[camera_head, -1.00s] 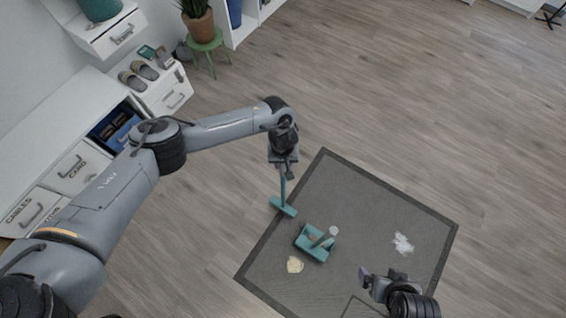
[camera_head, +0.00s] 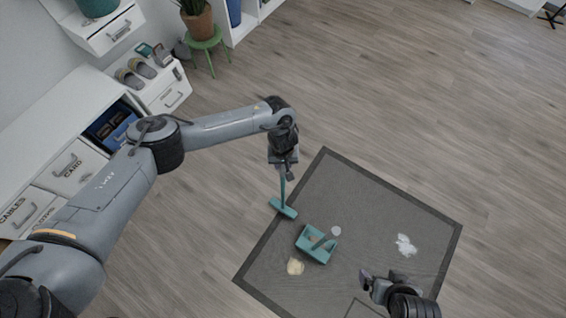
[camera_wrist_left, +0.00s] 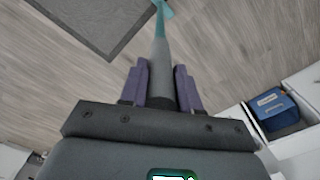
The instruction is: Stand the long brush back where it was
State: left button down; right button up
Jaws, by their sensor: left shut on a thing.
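The long brush (camera_head: 283,208) has a teal head and a thin handle. It hangs upright below my left gripper (camera_head: 284,172), its head at the left edge of the dark mat. In the left wrist view, my left gripper (camera_wrist_left: 160,75) is shut on the grey part of the brush handle (camera_wrist_left: 159,48), which runs between its purple fingers. Whether the head touches the floor, I cannot tell. My right gripper (camera_head: 384,277) is over the mat's lower right with its fingers apart and nothing visible between them.
A teal dustpan (camera_head: 316,245) is on the dark mat (camera_head: 385,204), between a beige pile (camera_head: 295,267) and a white pile (camera_head: 405,244). White drawers (camera_head: 72,166) and a green plant stool (camera_head: 204,42) stand at upper left. The wooden floor is clear to the right.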

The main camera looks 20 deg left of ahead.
pick_arm(q)
jog(key=shift+f, duration=0.6)
jog(key=c, duration=0.7)
grip_release()
jog(key=shift+c, duration=0.2)
